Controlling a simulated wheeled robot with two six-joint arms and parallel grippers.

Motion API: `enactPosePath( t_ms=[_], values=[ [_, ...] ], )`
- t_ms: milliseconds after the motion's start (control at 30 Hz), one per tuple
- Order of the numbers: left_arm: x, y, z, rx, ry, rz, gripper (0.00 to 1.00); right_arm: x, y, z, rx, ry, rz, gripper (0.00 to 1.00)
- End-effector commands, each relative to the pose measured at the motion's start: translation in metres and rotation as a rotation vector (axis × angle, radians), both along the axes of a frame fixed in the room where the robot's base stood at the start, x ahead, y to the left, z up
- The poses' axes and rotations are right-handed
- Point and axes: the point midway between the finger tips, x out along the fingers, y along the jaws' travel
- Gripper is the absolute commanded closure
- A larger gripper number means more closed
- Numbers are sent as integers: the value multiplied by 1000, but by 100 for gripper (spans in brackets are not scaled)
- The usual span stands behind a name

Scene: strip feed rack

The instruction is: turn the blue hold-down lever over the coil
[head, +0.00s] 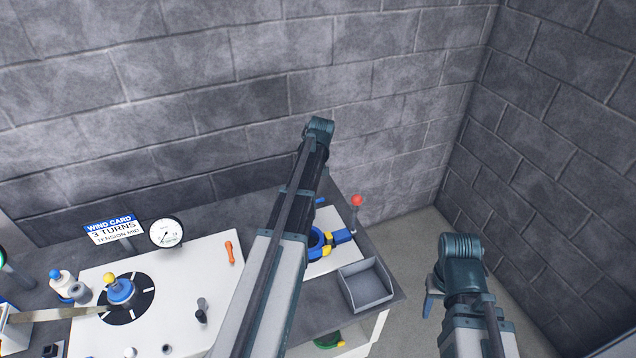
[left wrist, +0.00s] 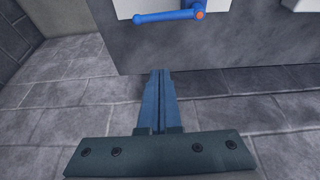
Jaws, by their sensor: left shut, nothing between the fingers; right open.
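A blue lever (left wrist: 168,16) with an orange round end shows at the top of the left wrist view. It lies roughly level across a white plate (left wrist: 126,8). My left gripper (left wrist: 158,74) is shut and empty, its fingertips below the lever in the picture and apart from it. In the head view my left arm hides its own gripper. There a blue ring-shaped part (head: 315,243) with a yellow block and a blue arm (head: 342,236) sits on a white plate, partly behind that arm. I cannot tell which part is the coil. My right gripper (head: 431,303) is open and empty, off the bench's right side.
A grey tray (head: 366,287) stands at the bench's right edge. A red-knobbed post (head: 356,202) is behind the ring. A white panel (head: 190,270) with a dial, a gauge (head: 166,233) and an orange handle (head: 229,252) fills the left. Open floor (head: 415,238) lies to the right.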

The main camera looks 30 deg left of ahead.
Motion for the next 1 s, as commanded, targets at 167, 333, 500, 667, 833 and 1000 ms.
enactPosePath(
  t_ms=[167, 333, 500, 667, 833, 1000],
  values=[
    [0, 2, -1, 0, -2, 4, 100, 0, 0, -2, 0, 0, 0, 50],
    [2, 3, -9, 1, -1, 3, 100, 0, 0, -9, 0, 0, 0, 50],
    [5, 7, -25, 0, 0, 2, 100, 0, 0, -25, 0, 0, -1, 50],
    [10, 12, -46, 0, 0, 2, 100, 0, 0, -46, 0, 0, -2, 50],
    [16, 19, -71, 0, 0, 2, 100, 0, 0, -71, 0, 0, -2, 50],
    [21, 26, -96, 0, 0, 1, 100, 0, 0, -96, 0, 0, -2, 50]
  ],
)
